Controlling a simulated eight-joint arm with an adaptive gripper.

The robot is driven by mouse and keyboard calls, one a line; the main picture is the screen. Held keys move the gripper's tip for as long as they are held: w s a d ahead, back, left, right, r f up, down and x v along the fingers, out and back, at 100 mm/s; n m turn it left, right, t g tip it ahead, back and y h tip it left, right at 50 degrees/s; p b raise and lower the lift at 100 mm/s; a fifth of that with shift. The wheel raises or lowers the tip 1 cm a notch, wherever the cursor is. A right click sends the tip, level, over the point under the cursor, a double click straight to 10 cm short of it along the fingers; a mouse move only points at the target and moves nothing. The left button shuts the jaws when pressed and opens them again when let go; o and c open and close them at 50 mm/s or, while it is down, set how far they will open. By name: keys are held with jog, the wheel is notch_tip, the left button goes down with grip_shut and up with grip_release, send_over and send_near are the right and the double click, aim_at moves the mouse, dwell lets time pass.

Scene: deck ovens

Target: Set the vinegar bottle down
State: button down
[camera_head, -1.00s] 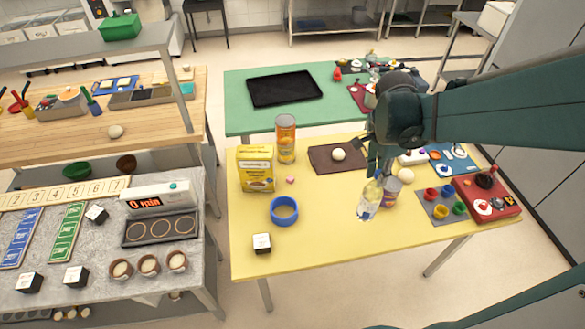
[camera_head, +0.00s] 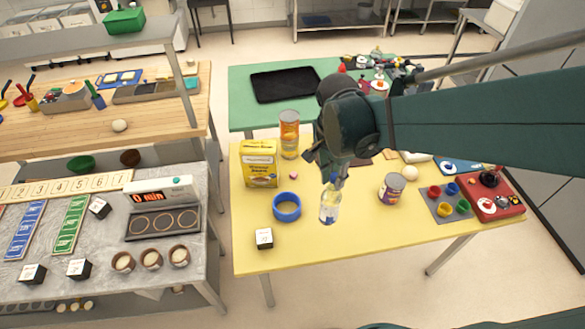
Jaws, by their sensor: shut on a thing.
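The vinegar bottle (camera_head: 330,205) is a small clear bottle with a pale label, upright over the front middle of the yellow table (camera_head: 375,235). My gripper (camera_head: 338,172) is above it and shut on its top. I cannot tell whether the bottle's base touches the table. My gripper and arm hide part of the brown mat (camera_head: 361,162) behind the bottle.
The table front between bottle and can is clear.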

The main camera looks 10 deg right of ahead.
jog(key=s+a+n, duration=0.2)
jog(key=a, duration=0.6)
jog(key=shift+s+a, duration=0.15)
jog(key=shift+a, duration=0.1)
jog(key=shift+f, duration=0.1)
notch_tip(320, 180, down, 6)
jog(key=shift+b, duration=0.3)
dwell(0.4)
jog(key=shift+f, duration=0.1)
dwell(0.3)
jog(key=shift+f, duration=1.75)
jog(key=shift+f+b, duration=0.15)
jog(key=shift+b, duration=0.15)
jog(key=c, duration=2.2)
grip_release()
jog(key=shift+c, duration=0.2)
